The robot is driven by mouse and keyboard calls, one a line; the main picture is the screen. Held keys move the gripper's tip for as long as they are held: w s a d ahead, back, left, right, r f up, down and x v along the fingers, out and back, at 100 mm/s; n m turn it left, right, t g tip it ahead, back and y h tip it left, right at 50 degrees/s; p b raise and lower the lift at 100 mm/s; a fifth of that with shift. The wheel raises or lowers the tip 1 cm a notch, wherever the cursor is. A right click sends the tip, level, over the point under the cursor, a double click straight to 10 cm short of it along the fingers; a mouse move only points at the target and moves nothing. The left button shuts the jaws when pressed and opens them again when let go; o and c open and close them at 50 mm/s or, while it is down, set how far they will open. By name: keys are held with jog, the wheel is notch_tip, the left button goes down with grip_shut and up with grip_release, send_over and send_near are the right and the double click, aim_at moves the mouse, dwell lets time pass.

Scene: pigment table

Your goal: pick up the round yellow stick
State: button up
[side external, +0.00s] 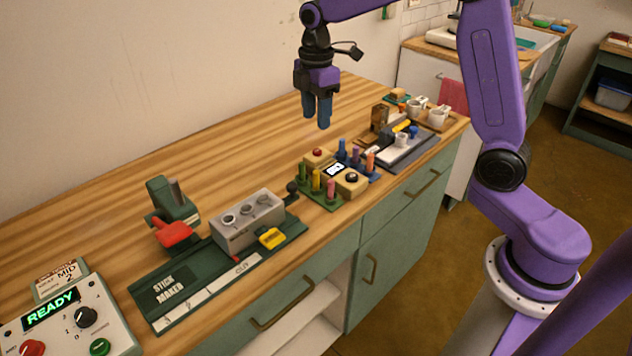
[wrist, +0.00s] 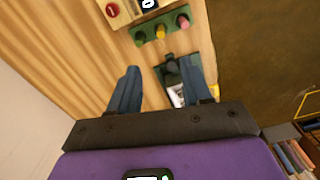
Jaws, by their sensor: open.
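The round yellow stick (side external: 316,181) stands upright in a green holder (side external: 318,202), between a green stick (side external: 302,172) and a pink stick (side external: 331,190). In the wrist view the yellow stick (wrist: 160,32) shows near the top, in the same holder (wrist: 150,41). My gripper (side external: 318,124) has blue fingers pointing down and hangs high above the table, behind the holder in the side view. In the wrist view its fingers (wrist: 162,76) are spread with nothing held between them.
A blue holder (side external: 372,173) with several sticks and cream button boxes (side external: 352,183) crowd the green holder. A grey tray (side external: 408,155) with cups stands to the right. The green stick maker (side external: 165,290) and a READY control box (side external: 60,325) are at left. The back-left tabletop is clear.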

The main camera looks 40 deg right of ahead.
aim_at(316, 171)
notch_tip(316, 171, down, 12)
jog(key=shift+f, duration=2.7)
grip_shut()
